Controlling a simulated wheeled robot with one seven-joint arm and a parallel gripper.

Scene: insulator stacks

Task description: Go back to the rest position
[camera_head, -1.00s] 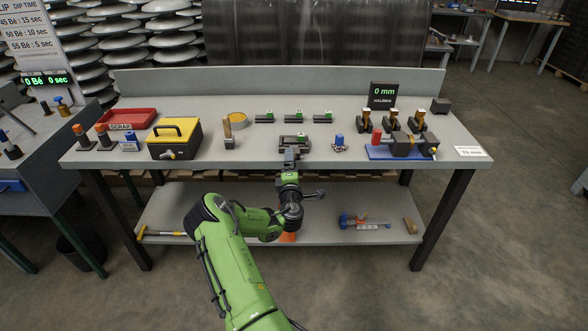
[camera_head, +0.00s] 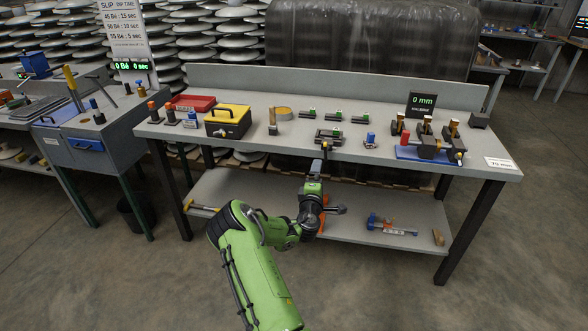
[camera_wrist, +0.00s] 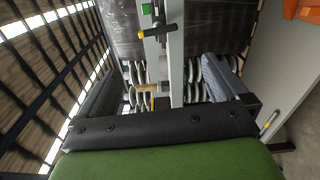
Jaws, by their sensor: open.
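The fingertips are too small to make out in the head view.
A yellow-lidded box (camera_head: 228,121), a red tray (camera_head: 190,103) and a blue-based fixture (camera_head: 428,153) stand on the bench. The lower shelf (camera_head: 365,205) holds a few tools. A grey side table (camera_head: 85,135) stands at left. The floor in front is clear.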

